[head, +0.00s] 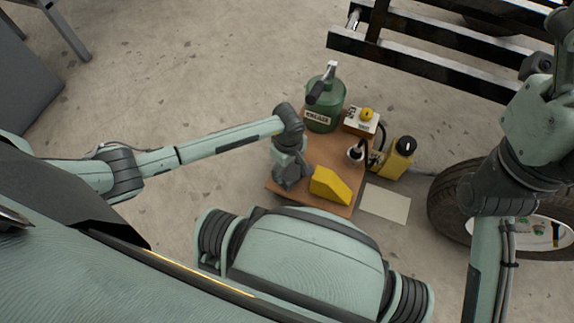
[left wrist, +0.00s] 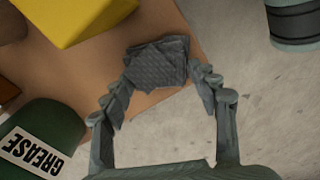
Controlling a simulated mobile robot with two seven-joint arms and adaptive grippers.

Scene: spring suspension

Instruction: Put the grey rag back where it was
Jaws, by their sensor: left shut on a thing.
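The grey rag (left wrist: 158,62) is a small folded, textured cloth in the left wrist view. It sits between the fingertips of my left gripper (left wrist: 160,78), which is shut on it. Behind it are the brown board (left wrist: 150,20) and its edge; I cannot tell whether the rag touches the board. In the head view my left gripper (head: 289,178) points down over the left part of the brown board (head: 335,148), left of a yellow wedge-shaped block (head: 331,186). The rag is hidden there by the gripper. My right gripper is not in view.
A green grease can (head: 322,112) stands at the back of the board. A white box with a yellow knob (head: 361,121) and a yellow device (head: 398,158) are to the right. A pale sheet (head: 386,203) lies on the floor near a tyre (head: 447,203). Floor left of the board is clear.

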